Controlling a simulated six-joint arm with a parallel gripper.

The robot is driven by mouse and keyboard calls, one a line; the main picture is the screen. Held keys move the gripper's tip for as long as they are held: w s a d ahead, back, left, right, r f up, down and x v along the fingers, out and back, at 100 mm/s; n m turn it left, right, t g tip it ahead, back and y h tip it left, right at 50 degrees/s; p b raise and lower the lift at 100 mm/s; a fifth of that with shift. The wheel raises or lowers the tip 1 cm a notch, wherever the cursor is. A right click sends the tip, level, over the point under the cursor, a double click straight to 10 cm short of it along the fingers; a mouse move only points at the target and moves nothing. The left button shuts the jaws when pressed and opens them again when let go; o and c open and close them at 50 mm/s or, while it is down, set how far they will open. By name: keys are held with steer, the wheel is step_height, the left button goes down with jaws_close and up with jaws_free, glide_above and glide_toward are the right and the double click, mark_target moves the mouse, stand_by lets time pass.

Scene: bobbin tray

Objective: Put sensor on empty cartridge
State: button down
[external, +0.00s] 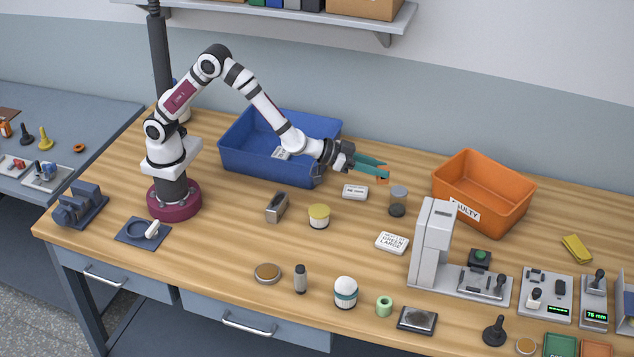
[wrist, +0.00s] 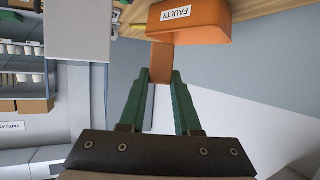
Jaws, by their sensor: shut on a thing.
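My gripper (external: 380,171) has teal fingers and is held level above the back middle of the table, pointing right. In the wrist view my gripper (wrist: 160,78) is shut on a small orange block (wrist: 161,62), held at the fingertips. Its orange end (external: 384,179) shows in the external view, clear of the table. I cannot tell whether this block is the sensor. No object is clearly marked as the empty cartridge.
An orange bin labelled FAULTY (external: 505,218) stands right of my gripper. A blue bin (external: 265,170) stands behind my forearm. A tall grey device (external: 431,245) stands front right.

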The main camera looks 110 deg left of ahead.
steer(key=w+a+f, duration=0.1)
steer(key=a+f, duration=0.1)
steer(key=a, duration=0.2)
steer(key=a+f, duration=0.2)
steer(key=a, duration=0.2)
steer(key=w+a+f, duration=0.1)
steer(key=a+f, duration=0.1)
steer(key=a, duration=0.1)
steer(key=shift+w+a+f, duration=0.35)
steer(key=shift+a, duration=0.05)
steer(key=shift+f, duration=2.1)
steer(key=shift+f, duration=0.1)
steer(key=c, duration=0.6)
jaws_free()
